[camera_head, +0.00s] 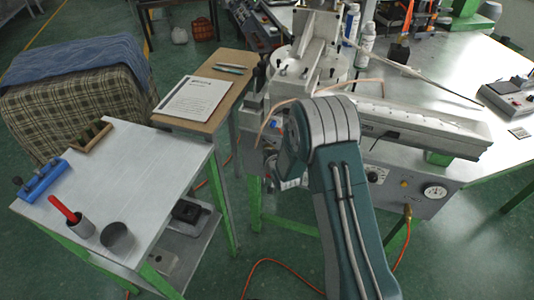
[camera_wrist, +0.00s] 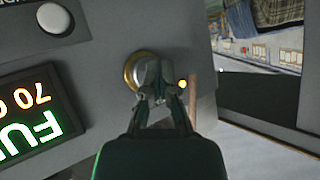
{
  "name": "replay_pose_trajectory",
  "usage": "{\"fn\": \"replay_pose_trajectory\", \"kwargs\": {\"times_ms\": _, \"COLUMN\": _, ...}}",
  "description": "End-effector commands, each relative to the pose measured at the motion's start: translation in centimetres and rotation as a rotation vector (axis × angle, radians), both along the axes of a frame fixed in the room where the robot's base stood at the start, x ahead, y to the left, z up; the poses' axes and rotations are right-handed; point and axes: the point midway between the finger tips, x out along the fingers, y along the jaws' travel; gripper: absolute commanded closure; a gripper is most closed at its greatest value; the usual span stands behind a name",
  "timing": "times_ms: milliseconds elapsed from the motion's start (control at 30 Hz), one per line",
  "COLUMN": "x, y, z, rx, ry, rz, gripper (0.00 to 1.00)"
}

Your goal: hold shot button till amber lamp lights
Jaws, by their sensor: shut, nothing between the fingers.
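In the wrist view, a round metal button in a brass ring (camera_wrist: 130,72) sits on the grey machine panel (camera_wrist: 95,50). My gripper (camera_wrist: 160,97) is shut, with its fingertips over the right part of the button. They overlap it in the picture; whether they press it in, I cannot tell. A small lamp (camera_wrist: 183,84) just right of the fingertips shows bright amber-yellow. In the head view, my arm covers much of the machine (camera_head: 423,123), and the button does not show there.
A gauge (camera_head: 434,191) is at right.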

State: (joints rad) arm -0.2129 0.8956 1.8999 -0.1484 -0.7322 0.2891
Motion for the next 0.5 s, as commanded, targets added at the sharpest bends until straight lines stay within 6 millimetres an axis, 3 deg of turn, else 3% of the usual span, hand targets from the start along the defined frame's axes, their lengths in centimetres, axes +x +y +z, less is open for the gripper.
{"fn": "replay_pose_trajectory", "kwargs": {"times_ms": 500, "x": -1.7, "y": 0.6, "z": 0.0, "rx": -0.001, "ry": 0.000, "rz": 0.000, "gripper": 1.00}}
